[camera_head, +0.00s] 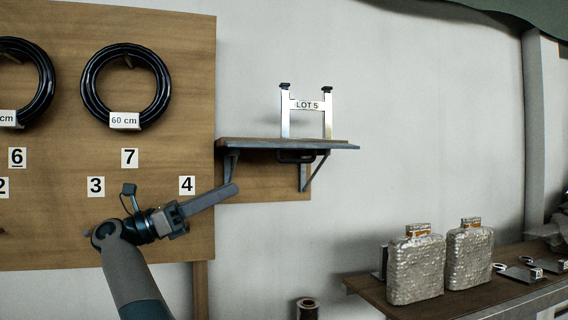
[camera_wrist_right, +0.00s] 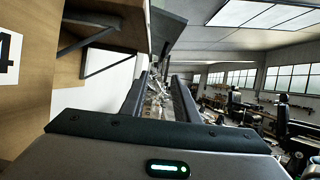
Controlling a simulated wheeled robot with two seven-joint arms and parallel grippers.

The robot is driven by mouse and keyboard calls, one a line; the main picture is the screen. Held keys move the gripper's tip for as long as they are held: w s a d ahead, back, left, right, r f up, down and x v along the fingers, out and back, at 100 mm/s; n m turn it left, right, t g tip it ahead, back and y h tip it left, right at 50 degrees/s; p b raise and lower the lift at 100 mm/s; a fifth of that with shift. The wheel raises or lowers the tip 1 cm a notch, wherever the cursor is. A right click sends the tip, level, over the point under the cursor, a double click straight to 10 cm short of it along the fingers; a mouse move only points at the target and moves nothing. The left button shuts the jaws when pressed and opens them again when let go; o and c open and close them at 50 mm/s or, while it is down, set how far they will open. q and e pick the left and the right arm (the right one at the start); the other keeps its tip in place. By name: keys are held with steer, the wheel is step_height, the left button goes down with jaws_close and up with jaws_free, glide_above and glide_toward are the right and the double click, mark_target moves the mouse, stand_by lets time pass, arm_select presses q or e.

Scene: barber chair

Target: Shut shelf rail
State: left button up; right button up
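A wall shelf (camera_head: 235,143) with a wooden top and dark metal brackets is fixed to the right of the pegboard. A pale metal rail frame (camera_head: 286,118) with two black-capped posts and a "LOT 5" label stands upright at the shelf's back. My right gripper (camera_head: 233,189) is below and left of the shelf, pointing right, apart from it. In the right wrist view its two fingers (camera_wrist_right: 159,82) are spread with nothing held between them. The shelf's underside and brackets (camera_wrist_right: 85,40) show at upper left there. My left gripper is not in view.
The wooden board (camera_head: 160,45) carries coiled black cables (camera_head: 90,85) and number labels. A lower bench (camera_head: 470,297) at right holds two wrapped silver canisters (camera_head: 415,268). Bare wall lies between shelf and bench.

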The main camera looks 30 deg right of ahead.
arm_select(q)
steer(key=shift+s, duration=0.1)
arm_select(e)
steer(key=shift+s+r, duration=0.15)
steer(key=shift+s, duration=0.15)
steer(key=shift+d, duration=0.1)
steer(key=p, duration=0.3)
glide_toward(293, 161)
steer(key=x, duration=0.8)
steer(key=shift+w+d+r, duration=0.2)
steer(key=shift+w+d, duration=0.05)
steer(key=shift+d, duration=0.1)
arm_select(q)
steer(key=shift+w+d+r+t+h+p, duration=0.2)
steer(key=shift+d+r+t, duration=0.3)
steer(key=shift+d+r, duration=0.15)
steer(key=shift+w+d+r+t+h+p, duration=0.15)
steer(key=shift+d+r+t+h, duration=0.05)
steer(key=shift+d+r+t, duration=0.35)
arm_select(e)
steer(key=shift+x, duration=0.75)
steer(key=shift+f, duration=0.1)
jaws_close()
